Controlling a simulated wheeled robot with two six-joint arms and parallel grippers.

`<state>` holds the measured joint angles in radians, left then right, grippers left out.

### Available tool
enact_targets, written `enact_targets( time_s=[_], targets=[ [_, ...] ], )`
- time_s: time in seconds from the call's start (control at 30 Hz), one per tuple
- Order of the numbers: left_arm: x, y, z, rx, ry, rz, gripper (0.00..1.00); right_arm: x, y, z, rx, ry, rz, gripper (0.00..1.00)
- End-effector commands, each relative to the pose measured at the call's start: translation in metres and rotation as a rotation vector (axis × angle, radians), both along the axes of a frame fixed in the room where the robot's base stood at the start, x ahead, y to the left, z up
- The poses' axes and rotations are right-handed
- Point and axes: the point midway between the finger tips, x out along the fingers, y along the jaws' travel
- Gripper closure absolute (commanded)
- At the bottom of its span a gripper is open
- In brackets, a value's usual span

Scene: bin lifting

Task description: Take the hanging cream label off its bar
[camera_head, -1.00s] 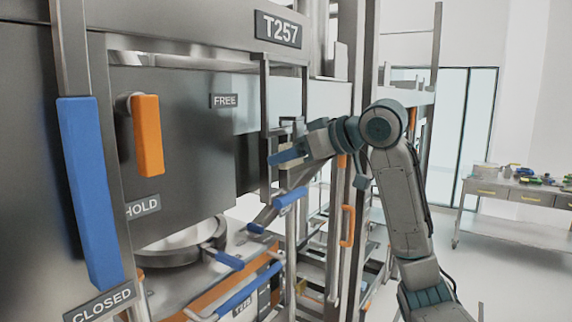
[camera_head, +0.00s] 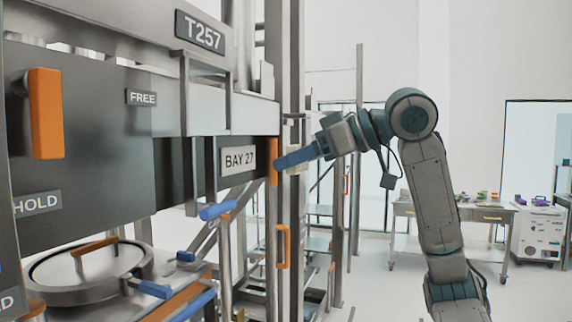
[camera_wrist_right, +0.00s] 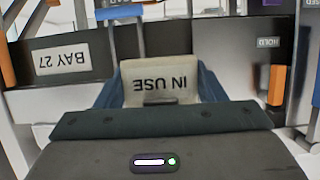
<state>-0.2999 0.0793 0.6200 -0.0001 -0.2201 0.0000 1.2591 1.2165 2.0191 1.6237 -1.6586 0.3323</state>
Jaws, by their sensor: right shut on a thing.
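The cream label (camera_wrist_right: 160,82), marked IN USE, sits between the blue fingers of my right gripper (camera_wrist_right: 160,74) in the wrist view, its text upside down there. My right gripper (camera_head: 282,162) is shut on it. In the head view only a small cream part of the label (camera_head: 293,156) shows around the fingers. The grey bar frame (camera_head: 184,95) on the cabinet front stands left of the gripper. The label appears apart from it, though a grey post overlaps its edge in the wrist view. My left gripper is not in view.
A BAY 27 plate (camera_head: 238,160) and an orange handle (camera_head: 272,162) are close beside the gripper. Blue-handled levers (camera_head: 217,211) and a round lidded vessel (camera_head: 90,272) are lower left. Open floor lies right, before a workbench (camera_head: 478,212).

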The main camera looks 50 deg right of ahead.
Motion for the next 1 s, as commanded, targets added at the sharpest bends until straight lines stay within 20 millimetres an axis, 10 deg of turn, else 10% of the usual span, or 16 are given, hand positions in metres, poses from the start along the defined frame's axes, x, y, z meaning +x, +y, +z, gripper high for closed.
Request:
enact_targets(
  time_s=[1.0],
  targets=[
    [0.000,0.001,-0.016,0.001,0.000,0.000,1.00,-0.039,-0.017,0.003,-0.001,0.000,-0.003,0.55]
  ],
)
